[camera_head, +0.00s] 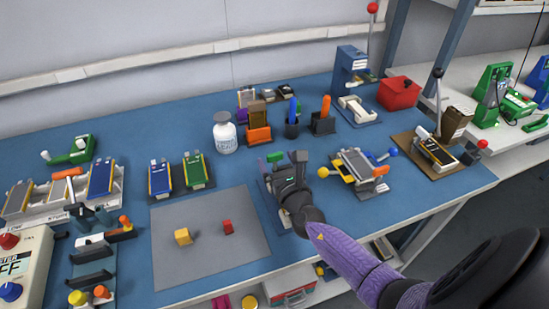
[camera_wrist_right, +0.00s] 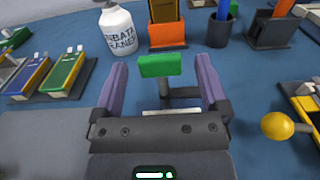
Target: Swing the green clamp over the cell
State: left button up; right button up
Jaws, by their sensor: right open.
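The green clamp handle (camera_head: 276,157) stands at the far end of a fixture (camera_head: 267,197) on the blue bench, mostly hidden under my right gripper (camera_head: 289,164). In the right wrist view the green handle (camera_wrist_right: 160,66) is a short bar on a dark stem. It shows between the two purple-sided fingers of my right gripper (camera_wrist_right: 161,74), with a gap on each side. The gripper is open. A pale strip (camera_wrist_right: 158,111) shows low between the fingers; I cannot tell if it is the cell. My left gripper is not in view.
A fixture with yellow and blue ball knobs (camera_head: 358,172) stands close on the right. A white bottle (camera_head: 225,136) and an orange-fronted holder (camera_head: 258,135) stand behind. A grey mat (camera_head: 205,255) with a yellow and a red block lies left. Blue and green cells (camera_head: 194,170) lie beyond it.

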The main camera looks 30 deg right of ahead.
jog(key=shift+x, duration=0.9)
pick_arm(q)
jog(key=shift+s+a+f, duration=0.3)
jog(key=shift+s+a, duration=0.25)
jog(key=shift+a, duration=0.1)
pick_arm(e)
jog(key=shift+w, duration=0.1)
jog(key=c, duration=0.4)
grip_shut()
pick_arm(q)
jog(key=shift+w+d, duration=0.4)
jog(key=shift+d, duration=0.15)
